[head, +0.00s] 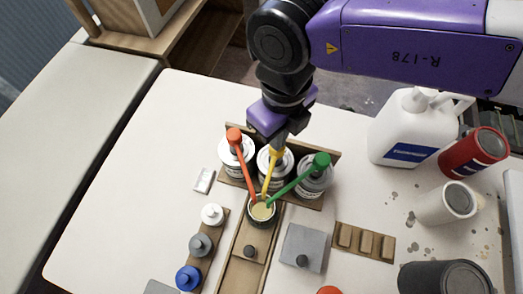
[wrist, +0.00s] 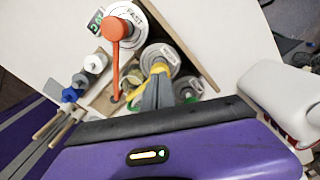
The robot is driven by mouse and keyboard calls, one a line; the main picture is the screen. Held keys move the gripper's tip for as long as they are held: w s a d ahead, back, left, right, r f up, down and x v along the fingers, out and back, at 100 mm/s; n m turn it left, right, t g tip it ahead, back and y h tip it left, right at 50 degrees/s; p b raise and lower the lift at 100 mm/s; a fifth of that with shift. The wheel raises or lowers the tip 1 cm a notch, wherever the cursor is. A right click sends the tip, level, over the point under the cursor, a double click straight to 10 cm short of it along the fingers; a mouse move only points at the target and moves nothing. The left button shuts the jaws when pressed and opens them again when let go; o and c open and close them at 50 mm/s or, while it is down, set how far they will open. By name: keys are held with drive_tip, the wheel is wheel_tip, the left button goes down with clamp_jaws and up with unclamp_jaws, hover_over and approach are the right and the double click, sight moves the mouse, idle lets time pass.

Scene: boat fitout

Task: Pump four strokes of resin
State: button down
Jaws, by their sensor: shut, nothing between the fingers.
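Three white cans with pumps stand side by side in a wooden rack (head: 324,172). The left pump is orange (head: 234,136), the middle one yellow (head: 273,166), the right one green (head: 321,160). Their long spouts converge over a small cup (head: 262,213) with a pale yellowish inside. My gripper (head: 277,143) is shut and empty, pointing down at the yellow pump's head, touching it or just above it; I cannot tell which. In the wrist view, my gripper (wrist: 157,95) overlaps the yellow pump (wrist: 160,68), and the orange pump (wrist: 115,29) stands to its left.
Capped bottles in white (head: 212,214), grey (head: 200,245) and blue (head: 188,278) stand front left. A grey box (head: 304,248) and slotted wooden block (head: 364,241) lie front right. A white jug (head: 405,128) and red can (head: 474,152) stand at right.

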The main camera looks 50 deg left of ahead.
drive_tip(key=shift+f+b, duration=1.15)
drive_tip(key=shift+f, duration=0.2)
drive_tip(key=shift+r, duration=0.2)
drive_tip(key=shift+r+p, duration=0.9)
drive_tip(key=shift+r, duration=1)
drive_tip(key=shift+f, duration=0.15)
drive_tip(key=shift+f+b, duration=1.95)
drive_tip(key=shift+r+p, duration=0.95)
drive_tip(key=shift+r, duration=1.15)
